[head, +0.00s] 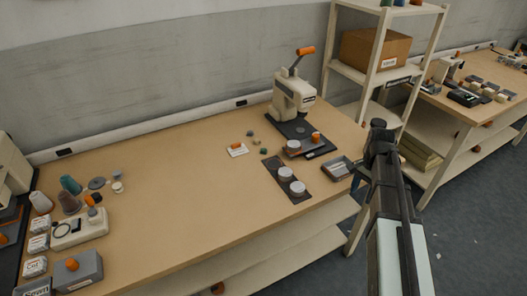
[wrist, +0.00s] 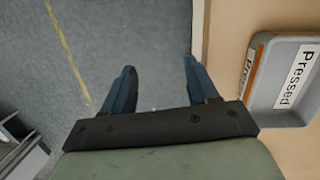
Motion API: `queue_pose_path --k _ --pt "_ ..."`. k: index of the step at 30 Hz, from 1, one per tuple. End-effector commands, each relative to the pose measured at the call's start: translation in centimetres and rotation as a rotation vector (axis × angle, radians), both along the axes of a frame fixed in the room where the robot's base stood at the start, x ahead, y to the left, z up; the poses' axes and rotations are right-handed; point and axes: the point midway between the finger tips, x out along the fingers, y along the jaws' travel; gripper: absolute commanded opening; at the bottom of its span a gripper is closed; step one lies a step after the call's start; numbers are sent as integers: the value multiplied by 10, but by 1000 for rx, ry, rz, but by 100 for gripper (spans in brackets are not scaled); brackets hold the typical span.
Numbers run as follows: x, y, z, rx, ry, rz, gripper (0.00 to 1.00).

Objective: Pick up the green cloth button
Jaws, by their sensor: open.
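A small dark green button (head: 263,151) lies on the workbench in the head view, left of the press. Two other small buttons, one grey-olive (head: 250,133) and one yellowish (head: 256,142), lie just behind it. My gripper (wrist: 159,65) is open and empty in the wrist view, with two blue fingers apart over the floor beside the bench edge. In the head view my gripper (head: 360,176) is at the bench's right end, well to the right of the green button. The green button is not in the wrist view.
A grey tray labelled "Pressed" (wrist: 264,100) is right of my fingers; the tray also shows in the head view (head: 325,168). A hand press (head: 291,98) stands behind. A dark strip with white round pieces (head: 272,170) lies near the button. The bench's middle (head: 190,180) is clear.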

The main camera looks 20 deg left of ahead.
Motion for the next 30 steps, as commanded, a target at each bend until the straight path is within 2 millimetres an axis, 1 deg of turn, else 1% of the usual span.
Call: queue_pose_path --k 1,5,8,9,10,14,15,17,18,20,21,23,24,27,30 --pt "7 3 13 -1 -11 -9 59" --pt "21 14 42 -5 -31 -36 59" --pt "38 32 67 -9 -50 -55 59" --pt "49 47 77 -12 -57 -59 59" --pt "55 57 83 -14 -62 -62 59" --pt "79 104 96 -23 -80 -63 59" --pt "87 121 100 -26 -85 -63 59" --pt "98 149 105 -29 -94 -59 59" --pt "104 168 108 -31 -100 -56 59" --pt "114 199 113 -33 -108 -53 59" --pt "119 220 116 -34 -115 -51 59" --pt "125 251 121 -36 -124 -48 59" --pt "129 271 124 -37 -129 -47 59" --pt "134 315 131 -37 -143 -43 59" --pt "136 348 136 -37 -152 -43 59"
